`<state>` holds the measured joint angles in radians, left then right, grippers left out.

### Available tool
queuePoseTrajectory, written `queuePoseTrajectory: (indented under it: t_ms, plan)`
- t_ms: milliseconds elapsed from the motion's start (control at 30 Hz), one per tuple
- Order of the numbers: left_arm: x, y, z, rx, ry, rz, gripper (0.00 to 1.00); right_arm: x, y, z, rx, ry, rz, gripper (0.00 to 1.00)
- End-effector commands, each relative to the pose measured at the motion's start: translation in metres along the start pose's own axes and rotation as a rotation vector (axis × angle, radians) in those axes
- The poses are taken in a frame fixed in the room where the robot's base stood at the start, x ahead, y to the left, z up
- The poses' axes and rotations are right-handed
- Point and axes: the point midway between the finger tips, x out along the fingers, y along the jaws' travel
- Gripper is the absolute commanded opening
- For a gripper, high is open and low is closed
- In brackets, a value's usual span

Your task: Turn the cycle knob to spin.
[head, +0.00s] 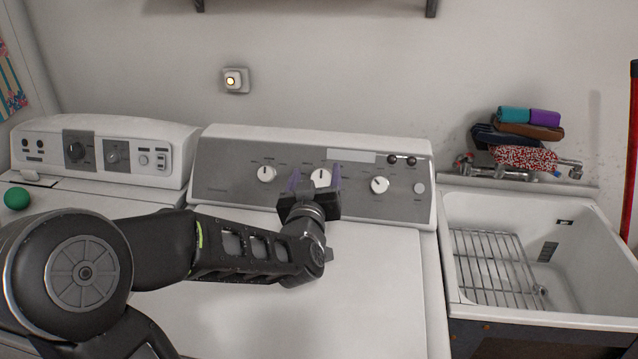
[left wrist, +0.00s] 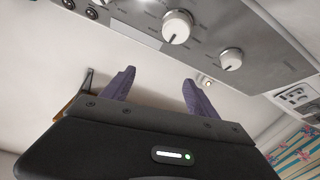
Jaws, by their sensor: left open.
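The washer's grey control panel (head: 225,185) carries three white knobs: a left knob (head: 267,174), a middle knob (head: 321,177) and a right knob (head: 379,185). Their labels are too small to read, so I cannot tell which is the cycle knob. My left gripper (head: 315,180) is open and empty, its purple fingers on either side of the middle knob in the head view. In the left wrist view, the middle knob (left wrist: 177,26) lies beyond the open fingertips (left wrist: 159,75), apart from them, and the left knob (left wrist: 230,59) is farther right. My right gripper is not in view.
A second machine (head: 160,150) with dials stands at the left, with a green ball (head: 17,198) nearby. At the right is a utility sink (head: 590,260) with a wire rack (head: 490,265) and folded cloths (head: 530,130) behind it. The washer top (head: 370,290) is clear.

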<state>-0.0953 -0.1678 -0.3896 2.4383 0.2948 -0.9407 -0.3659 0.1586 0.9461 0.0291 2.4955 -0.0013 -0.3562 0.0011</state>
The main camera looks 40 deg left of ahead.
Motion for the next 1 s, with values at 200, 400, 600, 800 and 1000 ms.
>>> queuePoseTrajectory:
  t_ms: [200, 400, 600, 800, 1000]
  plan:
    - [0.000, -0.008, 0.041, 0.005, -0.006, 0.001, 0.68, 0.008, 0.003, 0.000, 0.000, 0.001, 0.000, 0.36]
    - [0.015, -0.015, 0.065, 0.005, 0.001, 0.000, 0.68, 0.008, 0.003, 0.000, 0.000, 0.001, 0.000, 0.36]
    - [0.054, -0.014, 0.065, 0.004, 0.000, 0.001, 0.68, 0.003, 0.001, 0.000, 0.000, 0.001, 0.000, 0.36]
    - [0.072, -0.015, 0.065, 0.002, 0.000, 0.001, 0.68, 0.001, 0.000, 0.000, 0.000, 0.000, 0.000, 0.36]
    - [0.075, -0.015, 0.065, 0.001, 0.001, 0.001, 0.68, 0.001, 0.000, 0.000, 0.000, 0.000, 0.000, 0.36]
